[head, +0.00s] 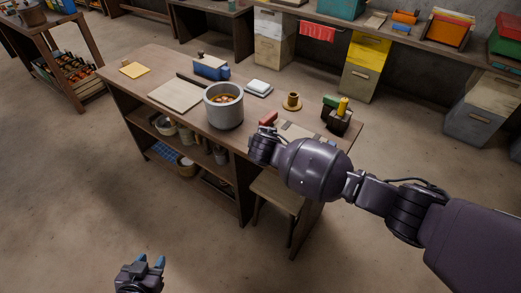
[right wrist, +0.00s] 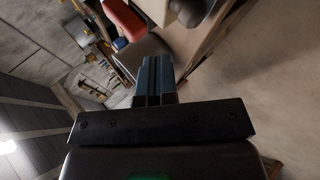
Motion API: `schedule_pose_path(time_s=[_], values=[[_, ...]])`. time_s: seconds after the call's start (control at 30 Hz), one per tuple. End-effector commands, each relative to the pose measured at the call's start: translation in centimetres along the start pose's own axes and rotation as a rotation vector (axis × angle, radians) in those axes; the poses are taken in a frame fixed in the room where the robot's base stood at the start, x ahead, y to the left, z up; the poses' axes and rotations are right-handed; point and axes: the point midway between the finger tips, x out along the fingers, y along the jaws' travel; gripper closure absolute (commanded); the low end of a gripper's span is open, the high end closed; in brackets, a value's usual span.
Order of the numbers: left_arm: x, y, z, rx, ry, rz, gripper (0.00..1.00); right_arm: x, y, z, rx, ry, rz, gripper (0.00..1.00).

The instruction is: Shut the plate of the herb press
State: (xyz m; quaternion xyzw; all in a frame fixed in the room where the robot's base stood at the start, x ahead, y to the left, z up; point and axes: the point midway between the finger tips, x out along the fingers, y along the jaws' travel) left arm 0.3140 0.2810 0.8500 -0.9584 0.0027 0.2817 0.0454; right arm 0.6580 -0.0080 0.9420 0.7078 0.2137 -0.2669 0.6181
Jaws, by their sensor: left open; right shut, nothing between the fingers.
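A flat, pale board (head: 292,128) lies near the right end of the workbench, partly hidden behind my right arm. A red block-like part (head: 268,118) is at its left; in the right wrist view a red part (right wrist: 123,18) and a pale surface (right wrist: 158,9) show at the top. These may be the herb press, but I cannot tell how its plate stands. My right gripper (right wrist: 154,60) is shut and empty, pointing toward them at the bench's front edge; contact is unclear. My left gripper (head: 141,262) is open and empty, low over the floor, far from the bench.
On the workbench (head: 150,68) stand a grey pot (head: 224,108), a cutting board (head: 175,95), a blue box (head: 211,67), a cup on a saucer (head: 292,101) and a dark holder (head: 338,120). A stool (head: 277,192) is beneath my right arm. The floor in front is clear.

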Motion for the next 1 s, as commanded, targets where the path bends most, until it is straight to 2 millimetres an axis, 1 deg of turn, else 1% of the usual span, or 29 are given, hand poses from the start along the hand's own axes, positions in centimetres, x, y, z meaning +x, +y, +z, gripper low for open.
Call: schedule_pose_path(time_s=[0.1,0.3,0.5,0.67,0.87,1.0], values=[[0.1,0.1,0.1,-0.001,-0.002,0.001,0.58,-1.6,-0.7,-0.1,0.002,0.001,-0.001,1.00],[0.4,0.2,-0.5,-0.002,0.010,0.003,0.58,-4.4,-1.6,-0.2,0.002,0.001,0.000,1.00],[0.4,0.2,-0.7,-0.002,0.014,0.003,0.58,-6.5,-2.3,-0.4,0.000,0.000,0.001,1.00],[0.4,0.2,-0.7,-0.002,0.015,0.003,0.58,-7.2,-2.5,-0.4,0.000,-0.001,0.001,1.00],[0.4,0.2,-0.7,-0.002,0.014,0.003,0.58,-7.3,-2.6,-0.4,0.004,-0.001,0.001,1.00],[0.4,0.2,-0.7,-0.002,0.014,0.003,0.58,-7.3,-2.4,-1.3,0.025,0.054,0.009,1.00]])
